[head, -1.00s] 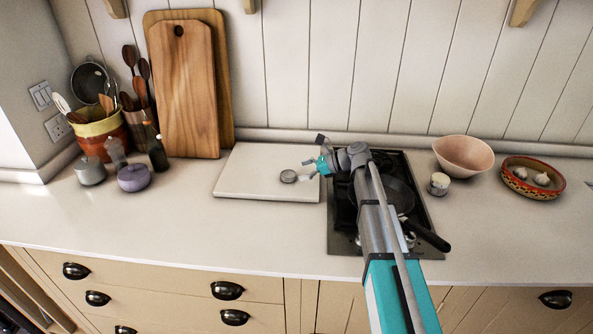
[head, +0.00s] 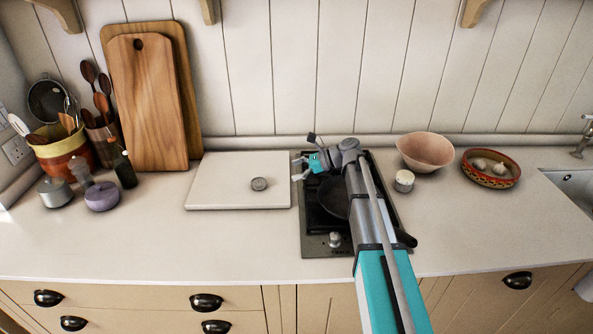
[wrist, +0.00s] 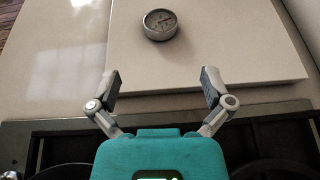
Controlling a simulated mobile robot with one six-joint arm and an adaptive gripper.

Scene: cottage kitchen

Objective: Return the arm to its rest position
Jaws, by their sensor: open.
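My gripper (head: 300,168) is open and empty at the left edge of the black hob (head: 318,241), just right of the white board (head: 232,167). My arm reaches from the lower right over the hob and partly hides it and the dark pan (head: 334,196). In the wrist view my gripper's two fingers (wrist: 160,90) are spread wide with nothing between them. A small round metal item with a dial-like face (wrist: 160,24) lies on the board beyond the fingertips. It also shows in the head view (head: 259,184), apart from my gripper.
A pink bowl (head: 425,152), a small white-topped jar (head: 404,181) and a patterned dish with garlic (head: 491,169) stand right of the hob. Wooden boards (head: 148,100), a utensil pot (head: 66,156) and small jars stand at the left. The front counter is clear.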

